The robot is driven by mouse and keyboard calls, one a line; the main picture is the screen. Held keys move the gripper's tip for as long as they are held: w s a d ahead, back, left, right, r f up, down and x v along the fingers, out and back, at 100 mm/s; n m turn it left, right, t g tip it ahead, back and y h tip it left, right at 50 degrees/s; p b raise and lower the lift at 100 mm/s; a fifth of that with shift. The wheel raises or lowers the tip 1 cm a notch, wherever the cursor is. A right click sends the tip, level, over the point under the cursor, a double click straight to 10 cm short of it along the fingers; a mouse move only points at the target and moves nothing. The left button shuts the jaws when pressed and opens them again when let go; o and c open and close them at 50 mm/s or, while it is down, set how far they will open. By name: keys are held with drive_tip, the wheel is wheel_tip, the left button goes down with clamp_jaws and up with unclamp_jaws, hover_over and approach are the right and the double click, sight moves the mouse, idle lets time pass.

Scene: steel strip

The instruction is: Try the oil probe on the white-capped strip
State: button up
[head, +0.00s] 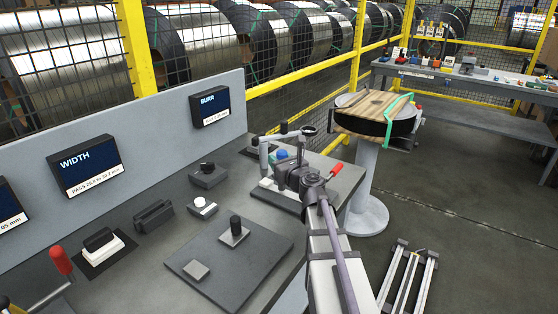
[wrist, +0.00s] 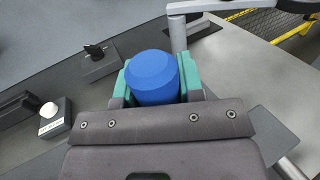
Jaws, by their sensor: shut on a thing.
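My gripper (wrist: 153,82) is shut, its teal fingers on either side of a blue rounded piece (wrist: 155,72). In the head view my gripper (head: 282,157) is over the far right of the grey bench, beside a grey upright stand. I cannot tell from its look whether the blue piece is the oil probe, and its lower end is hidden. A dark block with a white round cap (head: 203,204) stands on the bench, left of my gripper; the wrist view shows it at the left (wrist: 48,110), with a small label. No other white-capped strip is clear.
The grey stand (head: 263,152) is close to my gripper. A black-knobbed block (head: 207,173) and a grey plate with a black-knobbed piece (head: 196,270) are on the bench. The WIDTH (head: 88,166) and BURR (head: 210,104) screens are behind. A round coil table (head: 345,121) stands beyond.

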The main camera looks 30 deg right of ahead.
drive_tip(key=shift+f+b, duration=0.35)
idle(0.8)
drive_tip(key=shift+r, duration=0.1)
idle(0.7)
wheel_tip(320, 180, up, 7)
drive_tip(key=p, duration=0.7)
wheel_tip(320, 180, up, 3)
drive_tip(key=p, duration=0.3)
drive_tip(key=shift+r, duration=0.1)
idle(1.3)
